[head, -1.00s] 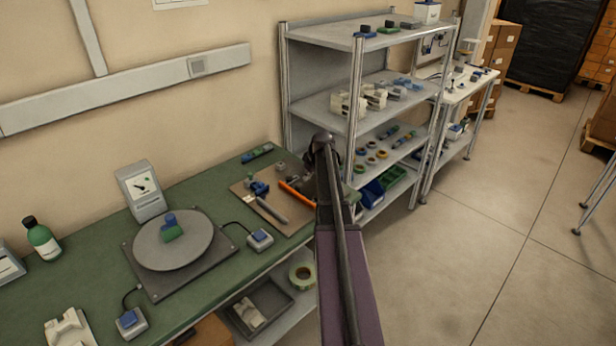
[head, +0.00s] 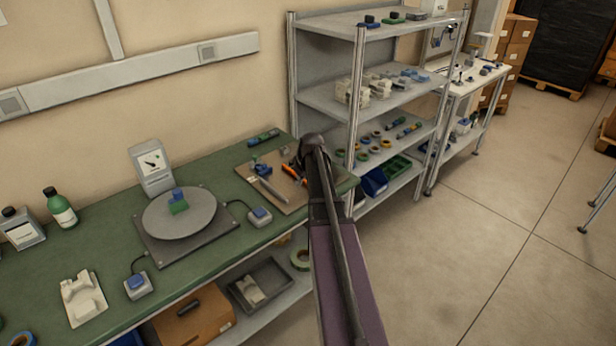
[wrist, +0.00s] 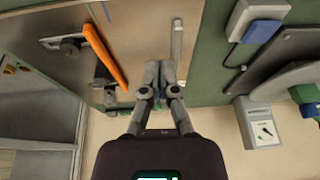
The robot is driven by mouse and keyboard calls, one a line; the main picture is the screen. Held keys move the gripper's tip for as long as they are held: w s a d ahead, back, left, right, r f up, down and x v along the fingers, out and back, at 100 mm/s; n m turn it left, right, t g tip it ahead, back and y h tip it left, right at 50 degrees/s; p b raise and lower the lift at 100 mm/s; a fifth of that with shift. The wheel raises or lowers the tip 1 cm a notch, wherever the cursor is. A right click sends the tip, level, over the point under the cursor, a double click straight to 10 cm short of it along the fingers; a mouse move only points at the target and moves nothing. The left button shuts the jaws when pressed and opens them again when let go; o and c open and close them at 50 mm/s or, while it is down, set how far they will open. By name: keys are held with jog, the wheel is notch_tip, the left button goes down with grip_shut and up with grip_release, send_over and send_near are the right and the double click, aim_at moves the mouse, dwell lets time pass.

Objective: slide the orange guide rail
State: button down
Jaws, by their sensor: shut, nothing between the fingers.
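The orange guide rail (head: 291,172) lies on the brown board (head: 287,205) at the far right end of the green bench, partly hidden by my arm in the head view. In the wrist view the orange rail (wrist: 105,55) runs slantwise, left of my gripper (wrist: 159,72). My gripper's fingers are together and empty, apart from the rail, between it and a grey bar (wrist: 177,38). My arm hides the gripper in the head view.
A turntable (head: 155,222) and a blue-topped button box (head: 259,216) stand left of the board. A dark fitting (wrist: 70,44) sits close beside the rail's upper end in the wrist view. Shelves (head: 325,98) stand right of the bench.

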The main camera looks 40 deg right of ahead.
jog(key=s+a+f+g+b, duration=0.1)
jog(key=s+a+f+b, duration=0.1)
jog(key=s+a, duration=0.4)
jog(key=s+a+f+g+b, duration=0.1)
jog(key=s+a+f+b, duration=0.2)
jog(key=a, duration=1.4)
jog(key=s+a+f+g+b, duration=0.1)
jog(key=s+a+f+b, duration=0.2)
jog(key=s+a, duration=0.5)
jog(key=a+f, duration=0.1)
jog(key=a, duration=0.3)
jog(key=shift+s+m+g+h, duration=0.3)
jog(key=shift+s+m+h, duration=0.05)
jog(key=shift+m+h, duration=0.05)
jog(key=shift+a, duration=0.1)
jog(key=shift+s, duration=0.15)
